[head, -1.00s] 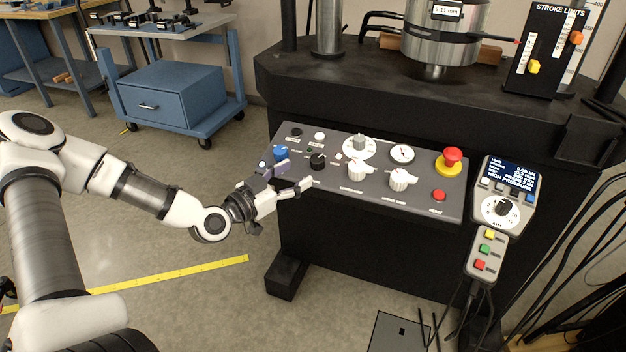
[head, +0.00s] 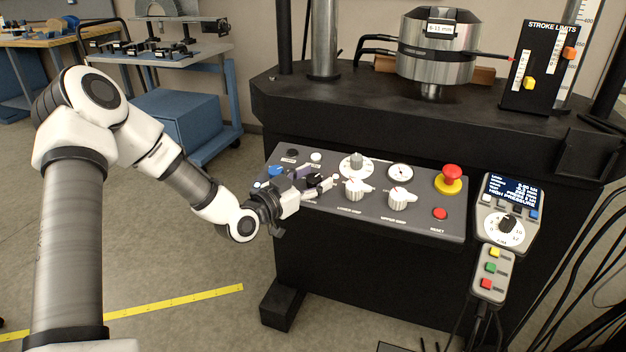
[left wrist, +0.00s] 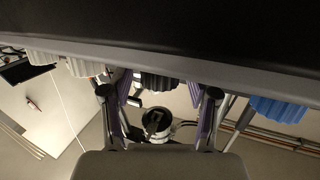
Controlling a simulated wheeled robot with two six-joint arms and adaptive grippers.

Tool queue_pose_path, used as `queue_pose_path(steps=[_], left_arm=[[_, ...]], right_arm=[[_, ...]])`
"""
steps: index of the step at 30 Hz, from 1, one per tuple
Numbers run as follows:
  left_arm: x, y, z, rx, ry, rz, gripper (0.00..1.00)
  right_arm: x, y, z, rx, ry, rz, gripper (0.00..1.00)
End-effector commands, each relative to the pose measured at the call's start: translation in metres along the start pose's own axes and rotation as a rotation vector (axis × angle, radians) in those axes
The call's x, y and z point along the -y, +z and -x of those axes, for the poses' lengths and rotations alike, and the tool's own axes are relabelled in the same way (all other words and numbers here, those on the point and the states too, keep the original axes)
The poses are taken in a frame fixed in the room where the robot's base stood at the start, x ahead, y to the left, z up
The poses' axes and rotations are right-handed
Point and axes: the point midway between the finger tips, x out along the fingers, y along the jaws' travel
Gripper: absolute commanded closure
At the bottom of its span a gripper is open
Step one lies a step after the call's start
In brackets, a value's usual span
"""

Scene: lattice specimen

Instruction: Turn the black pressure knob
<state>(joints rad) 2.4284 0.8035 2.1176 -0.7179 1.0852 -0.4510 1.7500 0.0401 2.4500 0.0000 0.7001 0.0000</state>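The black knob (left wrist: 160,82) on the sloped control panel (head: 440,216) shows between the fingers of my left gripper in the left wrist view. My right gripper is not in view.
White knobs (head: 357,189) (head: 399,198), a white dial (head: 355,164), a gauge (head: 400,173) and a red emergency button (head: 451,176) are right of the gripper. A pendant (head: 507,215) with another black knob is at the right.

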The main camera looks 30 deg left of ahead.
Motion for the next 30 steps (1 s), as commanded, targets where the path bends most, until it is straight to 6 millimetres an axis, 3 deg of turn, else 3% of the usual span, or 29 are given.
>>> queue_pose_path(steps=[1,4,11,21,30], left_arm=[[0.000,0.000,0.000,0.000,0.000,0.000,0.63],[0.000,0.000,0.000,0.000,0.000,0.000,0.98],[0.001,-0.002,0.000,-0.001,0.013,-0.002,0.99],[0.002,-0.004,0.000,-0.002,0.258,-0.065,0.99],[0.001,0.000,0.000,0.000,0.351,-0.087,0.99]], right_arm=[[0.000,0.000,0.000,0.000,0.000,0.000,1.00],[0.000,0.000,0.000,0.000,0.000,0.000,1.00],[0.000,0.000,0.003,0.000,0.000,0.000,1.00],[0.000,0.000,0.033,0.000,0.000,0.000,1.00],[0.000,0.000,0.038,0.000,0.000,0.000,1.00]])
